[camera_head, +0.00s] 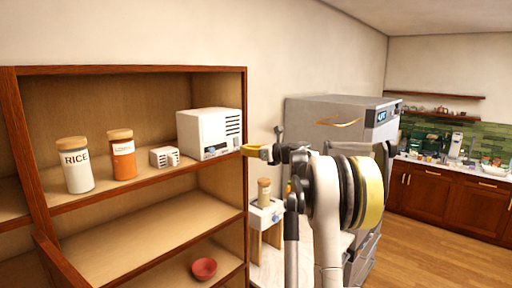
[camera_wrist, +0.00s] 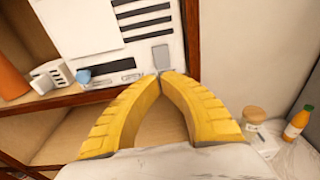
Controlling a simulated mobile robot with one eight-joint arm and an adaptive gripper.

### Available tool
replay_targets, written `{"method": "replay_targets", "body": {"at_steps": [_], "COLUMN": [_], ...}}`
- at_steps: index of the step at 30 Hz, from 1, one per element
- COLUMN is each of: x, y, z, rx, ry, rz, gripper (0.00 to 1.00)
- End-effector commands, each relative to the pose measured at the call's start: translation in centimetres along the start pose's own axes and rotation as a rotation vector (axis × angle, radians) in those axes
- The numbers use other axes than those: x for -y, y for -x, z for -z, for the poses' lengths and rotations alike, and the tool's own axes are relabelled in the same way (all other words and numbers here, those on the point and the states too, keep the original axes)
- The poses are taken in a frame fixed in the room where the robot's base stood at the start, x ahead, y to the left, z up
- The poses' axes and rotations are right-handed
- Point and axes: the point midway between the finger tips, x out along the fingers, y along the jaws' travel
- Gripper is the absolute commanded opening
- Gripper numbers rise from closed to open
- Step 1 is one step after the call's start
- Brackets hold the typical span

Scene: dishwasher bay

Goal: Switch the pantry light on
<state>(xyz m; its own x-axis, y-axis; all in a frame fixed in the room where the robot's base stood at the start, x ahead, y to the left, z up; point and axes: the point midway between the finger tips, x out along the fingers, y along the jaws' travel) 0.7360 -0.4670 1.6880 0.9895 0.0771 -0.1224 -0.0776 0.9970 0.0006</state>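A white box (camera_head: 205,130) with black slots stands on the upper shelf in the head view. In the wrist view the white box (camera_wrist: 92,28) shows a small grey tab (camera_wrist: 161,53) low on its slotted face, a blue knob (camera_wrist: 84,76) at its lower left and printed lettering. Nothing is clearly labelled as a pantry light switch. My gripper (camera_head: 250,150) is at the box's lower right corner. In the wrist view the yellow fingertips of my gripper (camera_wrist: 160,75) meet just below the grey tab, with nothing visible between them. Whether they touch the tab is unclear.
A rice jar (camera_head: 76,168), an orange jar (camera_head: 122,157) and a small vented white block (camera_head: 164,157) share the shelf (camera_head: 105,188). A red bowl (camera_head: 204,268) is lower down. A large grey machine (camera_head: 325,115) stands right of the shelves. The wooden floor at right is clear.

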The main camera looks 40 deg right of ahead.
Motion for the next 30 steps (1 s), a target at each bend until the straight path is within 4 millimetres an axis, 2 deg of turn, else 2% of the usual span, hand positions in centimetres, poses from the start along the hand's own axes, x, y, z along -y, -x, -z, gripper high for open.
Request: {"method": "replay_targets", "body": {"at_steps": [3,9,21,27,30], "x": [-0.1,-0.1,0.0,0.0,0.0], "y": [-2.0,-3.7,-3.9,-5.0,-4.9], "z": [-0.3,-0.1,0.1,0.5,0.2], "rx": [0.000,0.000,0.000,0.000,0.000], "ry": [0.000,0.000,0.000,0.001,0.000], "rz": [-0.002,-0.002,-0.001,0.000,0.000], "gripper": [0.00,0.00,0.00,0.00,0.00]}}
